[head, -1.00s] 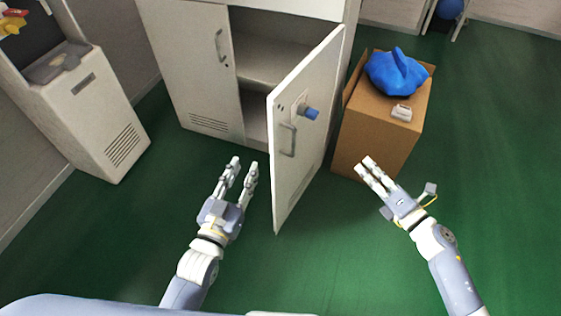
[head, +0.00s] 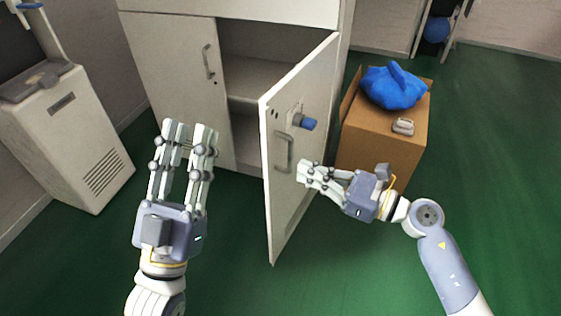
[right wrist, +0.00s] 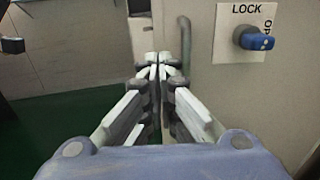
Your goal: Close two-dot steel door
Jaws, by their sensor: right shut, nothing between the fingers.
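The two-dot steel door (head: 290,190) stands wide open on the right side of the grey cabinet, its free edge toward me. Two dark dots (head: 275,113) show near its top. Its outer face carries a bar handle (head: 283,153) and a blue lock knob (head: 304,122); both show in the right wrist view, the handle (right wrist: 185,50) just behind the fingertips and the knob (right wrist: 254,39) at upper right. My right gripper (head: 303,172) is shut and empty, close to that outer face beside the handle; I cannot tell if it touches. My left gripper (head: 190,128) is open and empty, left of the door.
The cabinet's left door (head: 180,85) is closed. Its right compartment (head: 255,75) is open, with a shelf. A cardboard box (head: 378,150) with a blue bag (head: 394,86) and a small pale object (head: 403,126) stands right of the door. A white unit (head: 75,140) stands left. Green floor is clear in front.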

